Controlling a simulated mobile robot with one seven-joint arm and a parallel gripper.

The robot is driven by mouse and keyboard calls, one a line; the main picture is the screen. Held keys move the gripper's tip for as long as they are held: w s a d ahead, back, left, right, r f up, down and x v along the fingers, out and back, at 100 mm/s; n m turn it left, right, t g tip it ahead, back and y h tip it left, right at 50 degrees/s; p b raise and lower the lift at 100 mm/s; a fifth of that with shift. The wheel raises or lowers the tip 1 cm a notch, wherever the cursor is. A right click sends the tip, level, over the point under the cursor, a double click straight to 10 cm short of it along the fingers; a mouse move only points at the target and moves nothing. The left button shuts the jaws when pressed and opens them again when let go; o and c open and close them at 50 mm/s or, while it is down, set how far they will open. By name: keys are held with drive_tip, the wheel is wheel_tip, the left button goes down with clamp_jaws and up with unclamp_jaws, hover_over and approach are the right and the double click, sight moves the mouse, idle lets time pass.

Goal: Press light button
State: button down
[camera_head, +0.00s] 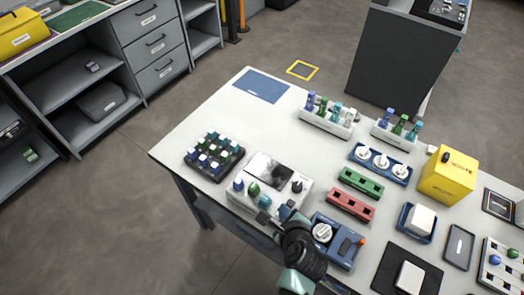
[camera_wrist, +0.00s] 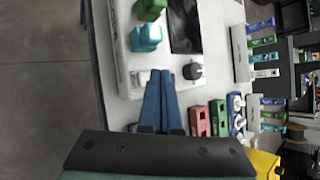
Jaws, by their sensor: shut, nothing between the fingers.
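A white device with a dark screen (camera_head: 268,170) stands at the near-left part of the table. Along its front are a blue knob (camera_head: 238,185), a green knob (camera_head: 253,189) and a teal knob (camera_head: 265,202), with a dark knob (camera_head: 297,186) at its right. I cannot tell which part is the light button. My gripper (camera_wrist: 161,72) is shut and empty, its blue fingertips over the device's front edge, between the teal knob (camera_wrist: 146,38) and the dark knob (camera_wrist: 193,71). Contact cannot be made out. In the head view my gripper (camera_head: 284,211) is partly hidden by my arm.
A dark rack of vials (camera_head: 214,157) stands left of the device. A blue tool (camera_head: 335,240) sits close to its right. Green (camera_head: 361,182) and red (camera_head: 351,204) holders and a yellow box (camera_head: 449,178) lie farther right. The table's far left is clear around a blue mat (camera_head: 261,86).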

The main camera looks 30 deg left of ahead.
wheel_tip(320, 180, up, 6)
drive_tip(key=p, duration=0.6)
drive_tip(key=shift+p, duration=0.4)
